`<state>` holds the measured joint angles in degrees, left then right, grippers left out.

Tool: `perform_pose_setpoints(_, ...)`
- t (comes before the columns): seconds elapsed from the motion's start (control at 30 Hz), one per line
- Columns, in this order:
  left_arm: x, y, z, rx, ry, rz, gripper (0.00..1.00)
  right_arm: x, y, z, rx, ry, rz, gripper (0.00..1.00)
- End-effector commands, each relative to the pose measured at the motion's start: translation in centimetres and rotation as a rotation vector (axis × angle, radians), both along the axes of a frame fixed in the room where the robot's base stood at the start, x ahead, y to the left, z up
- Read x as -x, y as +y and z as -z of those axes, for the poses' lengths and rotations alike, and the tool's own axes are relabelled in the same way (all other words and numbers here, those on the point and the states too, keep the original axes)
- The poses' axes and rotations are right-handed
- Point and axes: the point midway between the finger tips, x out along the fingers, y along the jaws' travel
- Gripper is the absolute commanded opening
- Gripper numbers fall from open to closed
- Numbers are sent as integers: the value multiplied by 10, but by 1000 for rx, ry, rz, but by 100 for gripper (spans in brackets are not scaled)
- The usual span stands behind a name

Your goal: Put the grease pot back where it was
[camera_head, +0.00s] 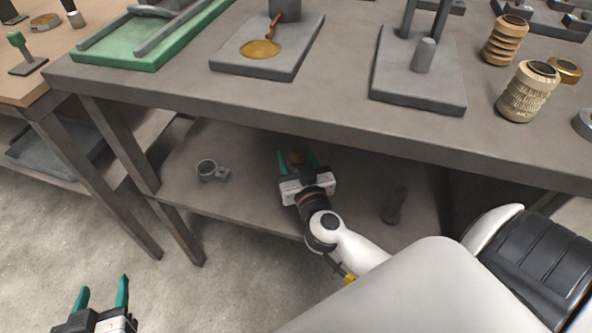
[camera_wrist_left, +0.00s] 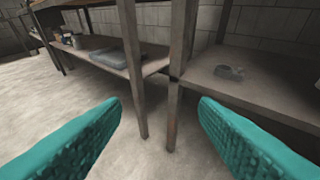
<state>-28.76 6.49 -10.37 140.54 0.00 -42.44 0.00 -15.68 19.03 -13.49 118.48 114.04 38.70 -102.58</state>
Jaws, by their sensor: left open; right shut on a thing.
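My right gripper (camera_head: 297,154) reaches in over the lower shelf under the main bench. My left gripper (camera_head: 103,293) is open and empty, low at the bottom left, in front of the benches. Its two teal fingers stand wide apart in the left wrist view (camera_wrist_left: 160,125), with only floor and bench legs between them.
The lower shelf (camera_head: 255,205) also carries a grey ring-shaped fitting (camera_head: 207,170) on the left and a dark upright part (camera_head: 395,206) on the right. The bench top (camera_head: 330,105) overhangs the shelf. Bench legs (camera_head: 165,215) stand at its left.

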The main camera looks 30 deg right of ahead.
Motion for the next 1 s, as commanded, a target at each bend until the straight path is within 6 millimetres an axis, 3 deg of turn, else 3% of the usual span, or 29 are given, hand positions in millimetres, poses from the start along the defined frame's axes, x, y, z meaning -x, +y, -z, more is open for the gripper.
perform_pose_setpoints(0.17,-9,-5,-15,28,-116,8,55,0,0,8,0,-1,1,20)
perform_pose_setpoints(0.4,-19,-17,-67,115,-459,29,55,0,0,28,1,-1,0,20)
perform_pose_setpoints(0.6,-15,-20,-97,163,-640,40,55,0,0,35,1,-1,0,20)
perform_pose_setpoints(1.0,-14,-20,-103,170,-667,40,55,0,0,36,2,0,0,20)
